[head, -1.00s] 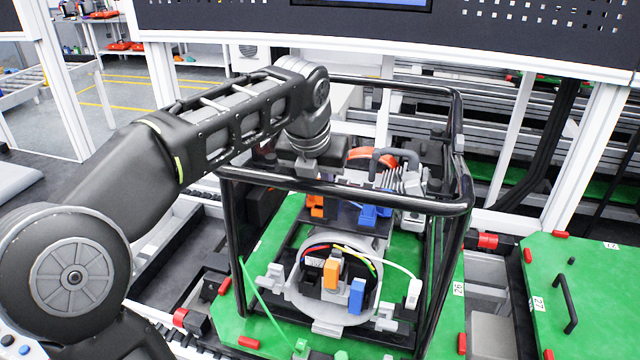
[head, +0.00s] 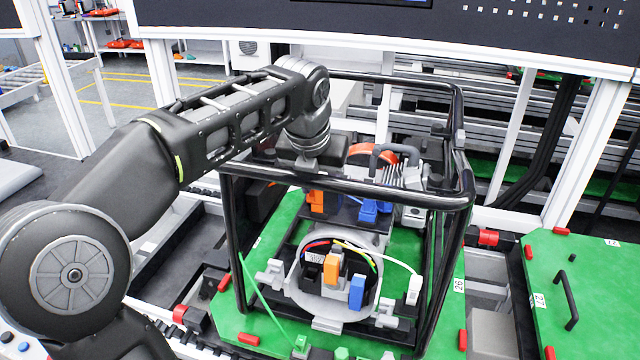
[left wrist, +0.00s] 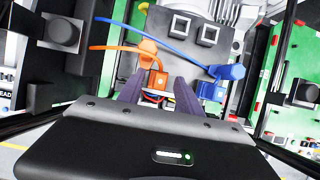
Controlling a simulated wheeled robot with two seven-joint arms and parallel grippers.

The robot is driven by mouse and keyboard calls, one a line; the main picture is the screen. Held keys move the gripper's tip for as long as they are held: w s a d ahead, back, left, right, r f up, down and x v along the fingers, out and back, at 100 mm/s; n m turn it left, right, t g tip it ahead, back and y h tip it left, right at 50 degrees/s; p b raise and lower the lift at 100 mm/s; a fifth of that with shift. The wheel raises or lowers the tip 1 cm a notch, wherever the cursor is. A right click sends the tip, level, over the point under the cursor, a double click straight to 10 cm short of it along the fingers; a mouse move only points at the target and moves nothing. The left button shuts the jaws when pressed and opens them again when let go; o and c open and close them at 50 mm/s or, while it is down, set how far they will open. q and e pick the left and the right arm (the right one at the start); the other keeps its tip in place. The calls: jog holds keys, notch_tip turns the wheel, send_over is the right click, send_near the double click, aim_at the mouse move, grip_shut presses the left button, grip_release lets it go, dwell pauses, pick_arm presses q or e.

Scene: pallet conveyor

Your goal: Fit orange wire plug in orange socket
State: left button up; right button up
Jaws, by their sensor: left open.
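In the left wrist view an orange plug (left wrist: 148,47) on an orange wire lies just past my fingertips, right by an orange socket block (left wrist: 158,82). I cannot tell whether the plug is seated in it. My left gripper (left wrist: 158,78) is open, its two dark fingers on either side of the orange block. In the head view, the left gripper (head: 309,163) is mostly hidden behind the black frame bar, above an orange part (head: 316,198). Another orange block (head: 331,270) stands on the round grey fixture in front. My right gripper is out of view.
A blue plug (left wrist: 231,72) and blue socket (left wrist: 211,90) sit to the right of the orange ones. A black tubular frame (head: 345,187) encloses the work on a green pallet (head: 272,322). A second green pallet (head: 590,300) lies at the right.

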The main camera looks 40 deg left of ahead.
pick_arm(q)
jog(key=a+v, duration=0.1)
jog(key=v, duration=0.6)
jog(key=shift+d+r, duration=0.45)
jog(key=shift+d, duration=0.1)
jog(key=shift+s, duration=0.1)
